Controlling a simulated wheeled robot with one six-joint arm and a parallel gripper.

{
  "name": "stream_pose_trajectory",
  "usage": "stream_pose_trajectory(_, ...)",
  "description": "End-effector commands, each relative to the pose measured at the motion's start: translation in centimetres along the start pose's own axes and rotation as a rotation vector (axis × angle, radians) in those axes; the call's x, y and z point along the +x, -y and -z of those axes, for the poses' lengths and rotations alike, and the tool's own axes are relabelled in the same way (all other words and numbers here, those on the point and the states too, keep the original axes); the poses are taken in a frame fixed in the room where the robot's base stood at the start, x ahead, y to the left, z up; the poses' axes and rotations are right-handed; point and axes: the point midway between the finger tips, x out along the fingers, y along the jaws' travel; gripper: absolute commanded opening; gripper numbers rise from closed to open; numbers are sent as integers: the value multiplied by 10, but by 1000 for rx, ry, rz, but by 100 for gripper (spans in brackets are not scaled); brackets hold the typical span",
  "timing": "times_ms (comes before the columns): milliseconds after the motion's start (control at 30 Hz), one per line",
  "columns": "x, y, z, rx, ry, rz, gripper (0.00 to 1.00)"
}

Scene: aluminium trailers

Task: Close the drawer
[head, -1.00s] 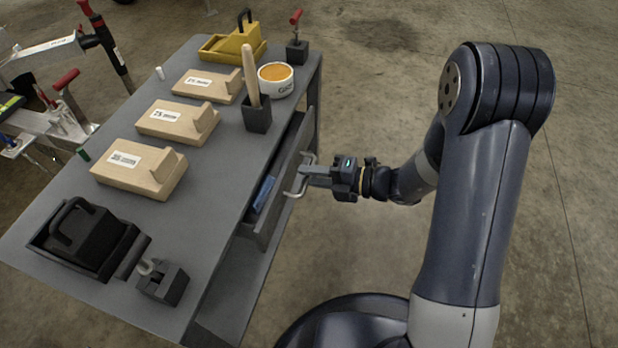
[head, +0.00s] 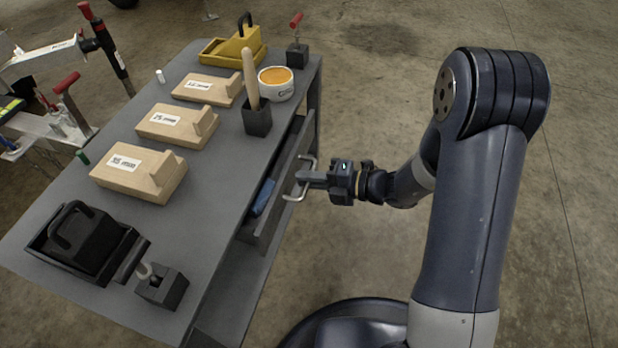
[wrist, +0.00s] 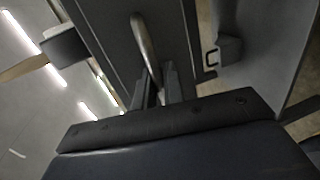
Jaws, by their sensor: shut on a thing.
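The grey drawer (head: 268,226) sits under the right side of the workbench top and is partly pulled out. A blue item (head: 263,197) lies inside it. A silver bar handle (head: 296,192) stands out from its front. My gripper (head: 306,179) reaches in from the right and is shut on the handle. In the wrist view the handle (wrist: 146,48) runs down between the two fingers, against the grey drawer front (wrist: 105,30). The fingers partly hide the handle's lower end there.
The workbench top (head: 215,165) holds several wooden blocks (head: 138,172), a black holder with a wooden handle (head: 257,118), an orange-topped tin (head: 276,84), a yellow tray (head: 232,47) and black tools (head: 85,240). Open concrete floor (head: 380,110) lies to the right.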

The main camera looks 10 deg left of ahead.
Motion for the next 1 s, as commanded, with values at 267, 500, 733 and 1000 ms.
stream_pose_trajectory(267, 10, -4, 1, 1, -4, 1, 0)
stream_pose_trajectory(500, 39, -9, 1, 0, -3, 1, 0)
stream_pose_trajectory(733, 43, -9, 0, -1, -1, -1, 0)
stream_pose_trajectory(1000, 43, -9, 0, -2, -1, -1, 24)
